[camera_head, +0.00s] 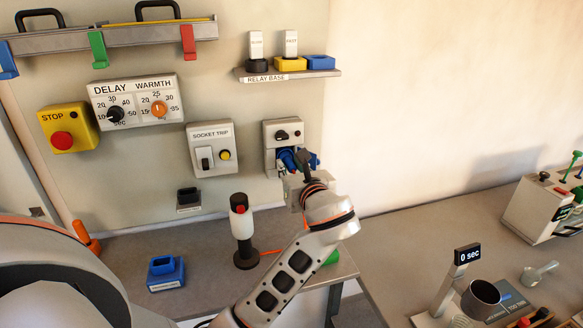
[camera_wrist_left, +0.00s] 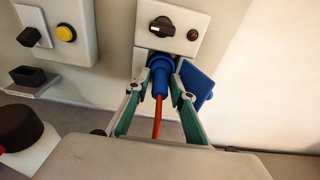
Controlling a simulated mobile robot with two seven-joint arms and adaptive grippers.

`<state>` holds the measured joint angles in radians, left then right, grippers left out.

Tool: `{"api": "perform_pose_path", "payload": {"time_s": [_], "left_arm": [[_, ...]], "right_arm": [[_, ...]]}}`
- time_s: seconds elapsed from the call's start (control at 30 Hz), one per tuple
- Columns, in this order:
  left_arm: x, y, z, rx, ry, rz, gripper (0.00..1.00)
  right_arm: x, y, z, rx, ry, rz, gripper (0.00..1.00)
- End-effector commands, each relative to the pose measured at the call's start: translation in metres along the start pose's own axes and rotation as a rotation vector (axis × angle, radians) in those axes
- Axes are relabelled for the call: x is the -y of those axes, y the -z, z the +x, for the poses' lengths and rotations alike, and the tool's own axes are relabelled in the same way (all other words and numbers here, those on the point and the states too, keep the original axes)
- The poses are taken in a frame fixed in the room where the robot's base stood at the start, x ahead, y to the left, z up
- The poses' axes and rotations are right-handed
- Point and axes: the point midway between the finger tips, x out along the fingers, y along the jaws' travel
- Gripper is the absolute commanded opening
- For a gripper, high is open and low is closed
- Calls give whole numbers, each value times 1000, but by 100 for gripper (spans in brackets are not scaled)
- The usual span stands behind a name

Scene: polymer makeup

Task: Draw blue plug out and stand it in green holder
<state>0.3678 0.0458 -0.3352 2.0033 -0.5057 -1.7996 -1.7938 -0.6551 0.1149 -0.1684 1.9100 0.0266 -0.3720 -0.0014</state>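The blue plug (camera_wrist_left: 160,72) sits in the wall socket, with a red-orange cable hanging from it. In the head view the plug (camera_head: 288,158) is partly covered by my left gripper (camera_head: 300,163). In the left wrist view my left gripper (camera_wrist_left: 158,84) has one finger on each side of the plug, apparently with small gaps, so it looks open around it. A green piece (camera_head: 332,257), probably the green holder, shows on the bench behind my left forearm, mostly hidden. My right gripper is in neither view.
A blue flap (camera_wrist_left: 199,88) hangs right of the plug. A switch box (camera_wrist_left: 173,25) is above it. A socket trip box (camera_head: 212,148) is left of the plug.

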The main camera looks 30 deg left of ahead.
Motion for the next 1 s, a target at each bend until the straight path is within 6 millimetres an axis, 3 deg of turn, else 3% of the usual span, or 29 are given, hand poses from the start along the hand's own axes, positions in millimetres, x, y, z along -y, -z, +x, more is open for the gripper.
{"api": "perform_pose_path", "payload": {"time_s": [0.03,0.1,1.0], "left_arm": [[0,0,0,0,0,0,18],[0,0,0,0,0,0,0],[0,1,-11,0,0,0,0]], "right_arm": [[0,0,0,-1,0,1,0],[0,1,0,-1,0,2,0],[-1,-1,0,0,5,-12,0]]}}
